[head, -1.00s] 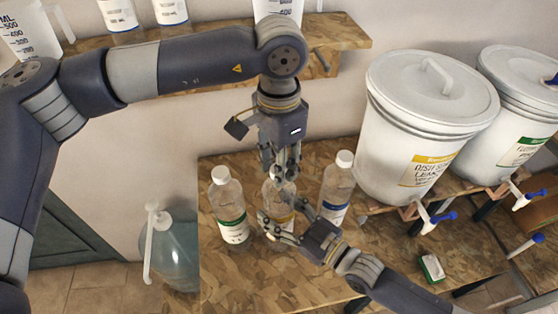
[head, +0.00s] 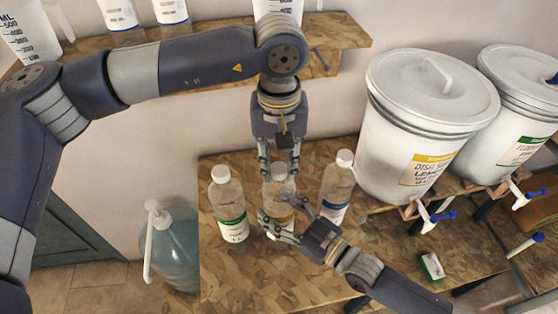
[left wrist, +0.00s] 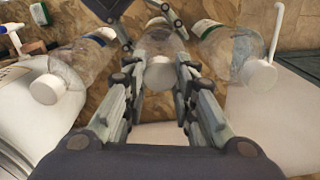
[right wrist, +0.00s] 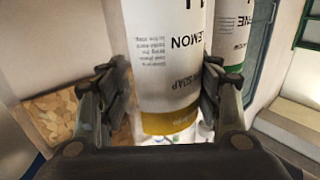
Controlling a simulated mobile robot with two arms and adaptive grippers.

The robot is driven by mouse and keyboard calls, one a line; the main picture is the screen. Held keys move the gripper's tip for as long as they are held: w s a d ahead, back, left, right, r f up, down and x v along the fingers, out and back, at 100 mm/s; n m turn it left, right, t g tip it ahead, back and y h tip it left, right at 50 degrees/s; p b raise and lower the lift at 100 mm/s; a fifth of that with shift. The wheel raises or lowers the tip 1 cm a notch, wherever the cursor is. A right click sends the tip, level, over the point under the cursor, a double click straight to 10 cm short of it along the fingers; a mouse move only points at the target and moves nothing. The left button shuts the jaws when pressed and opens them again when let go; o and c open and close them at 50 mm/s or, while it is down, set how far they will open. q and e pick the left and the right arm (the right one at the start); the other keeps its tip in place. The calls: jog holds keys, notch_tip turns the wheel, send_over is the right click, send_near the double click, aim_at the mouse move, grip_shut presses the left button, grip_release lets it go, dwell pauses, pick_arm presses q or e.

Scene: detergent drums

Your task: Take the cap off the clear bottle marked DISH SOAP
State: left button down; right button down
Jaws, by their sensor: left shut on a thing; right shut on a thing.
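The clear bottle with a yellow-banded label (head: 280,192) stands upright on the wooden table between two other clear bottles. The right wrist view shows its label (right wrist: 172,60), with LEMON and SOAP upside down. My right gripper (head: 286,213) is shut on this bottle's body from the front right. My left gripper (head: 280,172) points straight down over the bottle, shut on its white cap. In the left wrist view the cap (left wrist: 159,74) sits between the two fingers, at the bottle's neck. I cannot tell whether the cap is loose.
A green-labelled bottle (head: 229,206) stands close on the left and a blue-labelled one (head: 336,188) close on the right, both capped. White drums (head: 421,125) stand at the right, with blue-handled taps. A sponge (head: 432,266) lies front right. A shelf (head: 335,35) is behind my left arm.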

pick_arm(q)
jog(key=n, duration=1.4)
jog(key=shift+r, duration=0.1)
jog(key=n, duration=0.6)
jog(key=shift+n, duration=0.3)
jog(key=n, duration=2.2)
jog(key=shift+r, duration=0.2)
jog(key=shift+r, duration=0.95)
